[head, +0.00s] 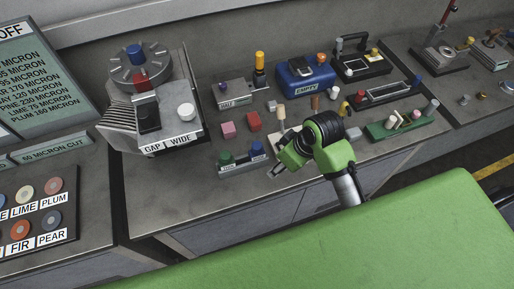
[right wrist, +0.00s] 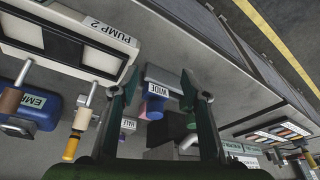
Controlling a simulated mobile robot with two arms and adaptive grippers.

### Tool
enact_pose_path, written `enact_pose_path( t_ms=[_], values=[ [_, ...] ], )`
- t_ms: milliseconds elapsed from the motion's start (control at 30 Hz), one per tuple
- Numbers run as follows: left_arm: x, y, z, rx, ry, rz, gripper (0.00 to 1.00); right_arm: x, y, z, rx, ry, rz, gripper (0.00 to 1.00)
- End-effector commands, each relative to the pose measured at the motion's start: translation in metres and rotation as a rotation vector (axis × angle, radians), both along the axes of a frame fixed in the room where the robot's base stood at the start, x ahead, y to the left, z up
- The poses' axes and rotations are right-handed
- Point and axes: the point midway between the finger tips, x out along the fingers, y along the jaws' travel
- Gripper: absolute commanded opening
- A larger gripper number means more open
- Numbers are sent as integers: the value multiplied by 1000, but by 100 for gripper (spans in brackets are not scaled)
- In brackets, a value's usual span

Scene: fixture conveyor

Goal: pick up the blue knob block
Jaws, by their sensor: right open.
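In the right wrist view, the fingers (right wrist: 160,76) stand apart. A grey block labelled WIDE (right wrist: 155,75) and a blue knob (right wrist: 158,90) show between them, beyond the tips. I cannot tell whether the knob is touched. My left gripper is not in view.
A blue EMPTY box (head: 305,75), a red block (head: 254,121) and a pink block (head: 228,130) stand behind. A grey GAP WIDE machine (head: 170,130) is at left. A green tray (head: 405,125) is at right. Bare bench lies along the front edge.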

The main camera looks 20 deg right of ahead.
Motion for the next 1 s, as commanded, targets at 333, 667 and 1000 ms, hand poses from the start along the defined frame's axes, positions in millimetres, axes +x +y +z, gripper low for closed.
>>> enact_pose_path(
  t_ms=[333,667,1000],
  values=[
    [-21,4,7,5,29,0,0,52,4,84,25,-53,219,42],
    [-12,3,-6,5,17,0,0,67,13,90,37,-68,314,42],
    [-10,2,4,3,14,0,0,82,28,41,33,-66,313,42]
  ],
)
